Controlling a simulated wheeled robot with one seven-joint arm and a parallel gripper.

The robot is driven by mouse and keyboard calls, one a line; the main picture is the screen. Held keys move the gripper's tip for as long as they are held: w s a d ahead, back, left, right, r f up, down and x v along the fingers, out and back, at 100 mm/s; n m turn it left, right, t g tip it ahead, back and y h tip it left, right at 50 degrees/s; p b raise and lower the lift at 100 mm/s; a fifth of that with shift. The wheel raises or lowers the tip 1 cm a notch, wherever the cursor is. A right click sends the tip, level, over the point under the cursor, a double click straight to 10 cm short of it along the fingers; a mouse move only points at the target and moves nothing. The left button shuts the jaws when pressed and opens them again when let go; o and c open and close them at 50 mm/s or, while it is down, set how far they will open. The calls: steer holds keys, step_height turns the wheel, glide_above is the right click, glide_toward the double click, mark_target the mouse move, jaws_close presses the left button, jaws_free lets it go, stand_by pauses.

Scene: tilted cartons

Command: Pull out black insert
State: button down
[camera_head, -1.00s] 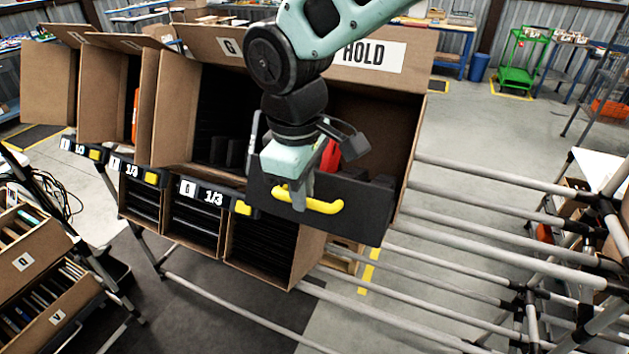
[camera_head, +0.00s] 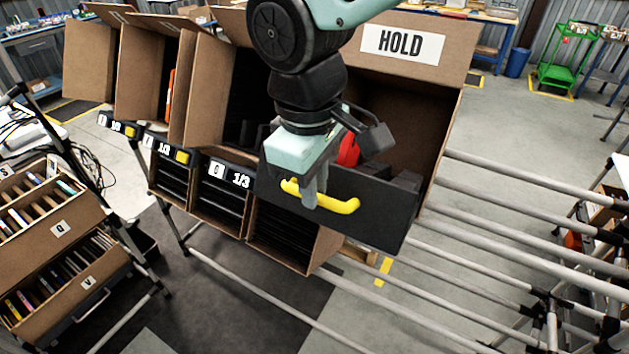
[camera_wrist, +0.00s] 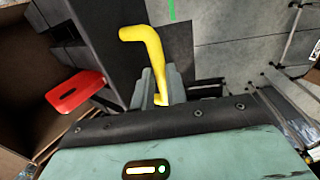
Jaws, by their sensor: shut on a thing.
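The black insert (camera_head: 385,222) has a yellow handle (camera_head: 337,204) on its front face. It juts out of the front of the carton marked HOLD (camera_head: 440,150), and its rear part is still inside. My gripper (camera_head: 312,197) is shut on the yellow handle. In the wrist view the handle (camera_wrist: 150,50) passes between the fingers of my gripper (camera_wrist: 158,88). A red item (camera_head: 348,150) sits in the insert behind its front wall, and it also shows in the wrist view (camera_wrist: 76,91). My arm hides part of the insert's left side.
Tilted cartons (camera_head: 210,90) stand in a row to the left, with label strips (camera_head: 228,174) below. A lower carton (camera_head: 290,243) sits just beneath the insert. Grey rack rails (camera_head: 520,215) run to the right. Open floor lies in front.

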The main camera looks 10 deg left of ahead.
steer(key=c, duration=1.4)
jaws_free()
steer(key=shift+w, duration=0.1)
step_height(320, 180, up, 17)
steer(key=s+b, duration=0.1)
steer(key=b, duration=0.3)
steer(key=shift+s+a+r, duration=0.2)
steer(key=shift+s+a, duration=0.05)
